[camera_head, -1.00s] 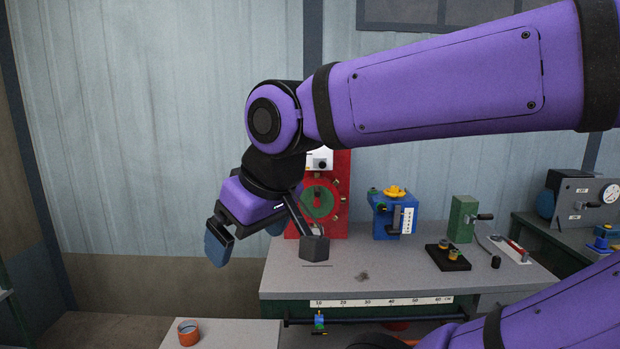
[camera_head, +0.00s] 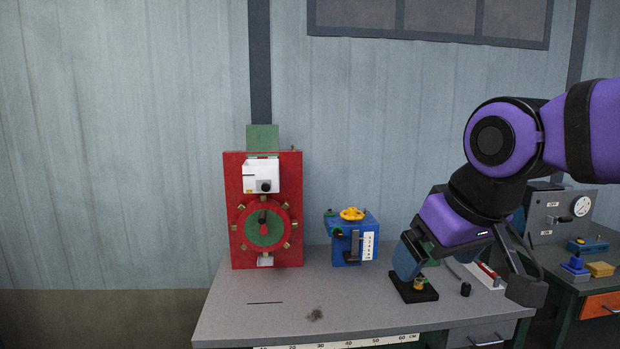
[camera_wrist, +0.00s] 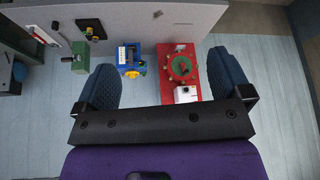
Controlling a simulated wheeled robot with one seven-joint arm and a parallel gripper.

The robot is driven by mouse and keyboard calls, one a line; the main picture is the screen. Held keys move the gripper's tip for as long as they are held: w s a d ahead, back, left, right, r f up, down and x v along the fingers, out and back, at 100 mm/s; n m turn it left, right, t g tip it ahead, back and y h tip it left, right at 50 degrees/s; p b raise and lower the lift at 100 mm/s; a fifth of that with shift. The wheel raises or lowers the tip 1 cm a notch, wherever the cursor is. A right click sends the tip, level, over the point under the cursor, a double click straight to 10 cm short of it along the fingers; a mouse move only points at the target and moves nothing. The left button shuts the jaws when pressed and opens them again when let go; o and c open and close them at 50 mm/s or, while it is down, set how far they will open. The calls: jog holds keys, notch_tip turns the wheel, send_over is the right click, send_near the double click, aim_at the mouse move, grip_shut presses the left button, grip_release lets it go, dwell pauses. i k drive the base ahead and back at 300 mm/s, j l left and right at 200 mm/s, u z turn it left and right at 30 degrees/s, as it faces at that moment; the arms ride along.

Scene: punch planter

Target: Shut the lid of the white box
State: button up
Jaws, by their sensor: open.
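The white box (camera_head: 261,178) is mounted high on the red panel, with a black round knob on its front. A green plate (camera_head: 262,138) stands upright above and behind it and looks like its raised lid. The box also shows in the wrist view (camera_wrist: 186,94), close to the right finger. My gripper (camera_head: 432,258) is open and empty, well to the right of the box in the head view and over the right part of the bench. In the wrist view my gripper (camera_wrist: 162,72) has its two blue fingers wide apart.
The red panel (camera_head: 234,225) carries a round green dial with a red ring. A blue device (camera_head: 347,240) with a yellow handwheel stands between panel and gripper. A black block (camera_head: 414,290) lies below my gripper.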

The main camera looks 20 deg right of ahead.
aim_at(265, 138)
jog(key=k+j+z, duration=0.1)
jog(key=j+z, duration=0.15)
jog(key=j, duration=0.2)
jog(key=k+j+z, duration=0.15)
jog(key=j+z, duration=0.15)
jog(key=k+j+z, duration=0.25)
jog(key=j, duration=0.25)
jog(key=k+j+z, duration=0.45)
jog(key=j, duration=0.45)
jog(key=k+j+z, duration=0.2)
jog(key=k+j, duration=0.15)
jog(key=j, duration=0.2)
jog(key=k+j+z, duration=0.15)
jog(key=k+j, duration=0.15)
jog(key=j, duration=0.2)
jog(key=k+j+z, duration=0.2)
jog(key=k+j, duration=0.15)
jog(key=j, duration=0.15)
jog(key=k+j, duration=0.1)
jog(key=j, duration=1.25)
jog(key=k+j+u, duration=0.1)
jog(key=j, duration=0.6)
jog(key=i+j+u, duration=1.05)
jog(key=i, duration=0.2)
jog(key=i+j+z, duration=0.15)
jog(key=i+z, duration=0.2)
jog(key=i, duration=1.1)
